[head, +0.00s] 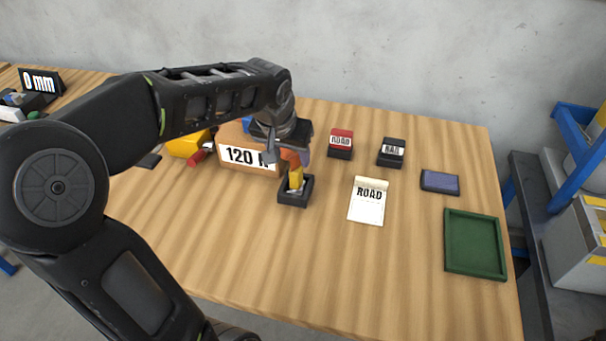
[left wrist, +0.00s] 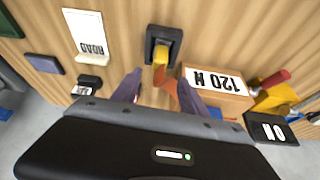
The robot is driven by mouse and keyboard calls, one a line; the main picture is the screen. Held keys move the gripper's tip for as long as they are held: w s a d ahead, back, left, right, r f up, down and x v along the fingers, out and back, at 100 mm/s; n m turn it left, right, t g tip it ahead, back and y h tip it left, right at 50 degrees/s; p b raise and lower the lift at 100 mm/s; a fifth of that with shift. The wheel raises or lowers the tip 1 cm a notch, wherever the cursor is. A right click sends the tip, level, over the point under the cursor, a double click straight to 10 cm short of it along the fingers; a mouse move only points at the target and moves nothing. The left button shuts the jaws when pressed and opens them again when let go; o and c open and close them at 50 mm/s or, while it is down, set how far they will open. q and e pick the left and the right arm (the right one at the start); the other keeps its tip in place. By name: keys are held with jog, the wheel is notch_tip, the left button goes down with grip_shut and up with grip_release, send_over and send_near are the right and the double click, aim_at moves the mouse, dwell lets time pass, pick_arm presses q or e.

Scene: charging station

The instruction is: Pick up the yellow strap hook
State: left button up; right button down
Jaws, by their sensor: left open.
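The yellow strap hook (head: 295,178) stands in a small black holder (head: 296,193) on the wooden table. An orange strap runs from it, partly hidden by my arm. In the left wrist view the hook (left wrist: 161,55) shows as a yellow piece in the black holder, with the orange strap (left wrist: 167,84) coming towards me. My left gripper (head: 290,152) is just behind and above the hook in the head view. In the left wrist view its two fingers (left wrist: 158,86) are spread apart, with the strap between them and the hook beyond the tips. My right gripper is not in view.
A box labelled 120 (head: 247,157) stands left of the holder. To the right are a red block (head: 341,142), a black block (head: 391,152), a ROAD card (head: 367,205), a blue pad (head: 440,182) and a green tray (head: 474,245). The table front is clear.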

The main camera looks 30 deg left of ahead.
aim_at(296, 169)
pick_arm(q)
jog(key=shift+x, duration=1.3)
jog(key=x, duration=0.5)
jog(key=shift+w+d+f+p, duration=0.1)
jog(key=shift+p, duration=0.25)
jog(key=shift+c, duration=0.2)
grip_shut()
